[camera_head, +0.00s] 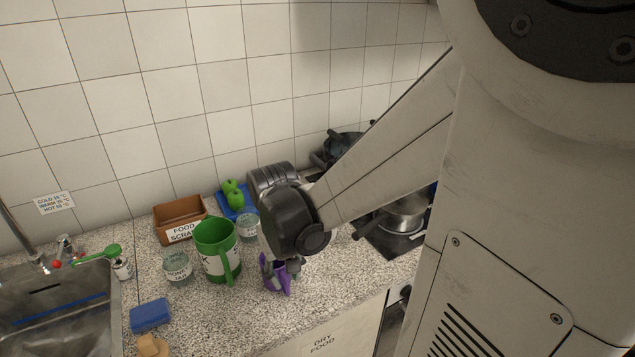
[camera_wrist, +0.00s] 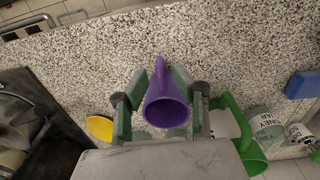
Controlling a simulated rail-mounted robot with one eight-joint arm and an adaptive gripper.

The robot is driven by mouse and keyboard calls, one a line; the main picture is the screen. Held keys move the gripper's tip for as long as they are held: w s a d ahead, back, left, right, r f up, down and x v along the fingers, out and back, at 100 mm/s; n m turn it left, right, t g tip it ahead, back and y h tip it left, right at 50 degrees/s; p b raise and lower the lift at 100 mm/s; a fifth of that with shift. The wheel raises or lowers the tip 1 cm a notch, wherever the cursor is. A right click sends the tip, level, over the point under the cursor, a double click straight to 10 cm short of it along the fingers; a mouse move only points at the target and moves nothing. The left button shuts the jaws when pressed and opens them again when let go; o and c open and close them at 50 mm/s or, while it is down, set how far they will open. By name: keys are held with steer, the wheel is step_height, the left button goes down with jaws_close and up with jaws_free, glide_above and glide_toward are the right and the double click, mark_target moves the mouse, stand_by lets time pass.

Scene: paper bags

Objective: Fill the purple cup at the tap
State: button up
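The purple cup (camera_head: 284,284) stands on the speckled counter near its front edge, partly hidden by my gripper in the head view. In the wrist view the purple cup (camera_wrist: 165,105) shows its open mouth, with its handle pointing up in the picture. My gripper (camera_wrist: 161,82) has one finger on each side of the cup and handle; a small gap seems to show at the left finger, and contact is unclear.
A green jug (camera_head: 216,240) and a honey jar (camera_head: 177,270) stand left of the cup; another glass jar (camera_head: 247,227) is behind. A blue sponge (camera_head: 150,315) lies near the sink. A food scraps box (camera_head: 166,217) is at the wall. Pans on a stove (camera_head: 400,243) are right.

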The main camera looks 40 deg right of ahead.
steer(key=s+a+r+n+t, duration=0.3)
steer(key=a+r+t, duration=0.4)
steer(key=a+r, duration=0.4)
step_height(320, 180, up, 2)
steer(key=shift+s+a+r+y, duration=0.15)
steer(key=shift+s+a+y, duration=0.1)
steer(key=shift+y, duration=0.05)
steer(key=shift+o, duration=0.2)
stand_by(0.4)
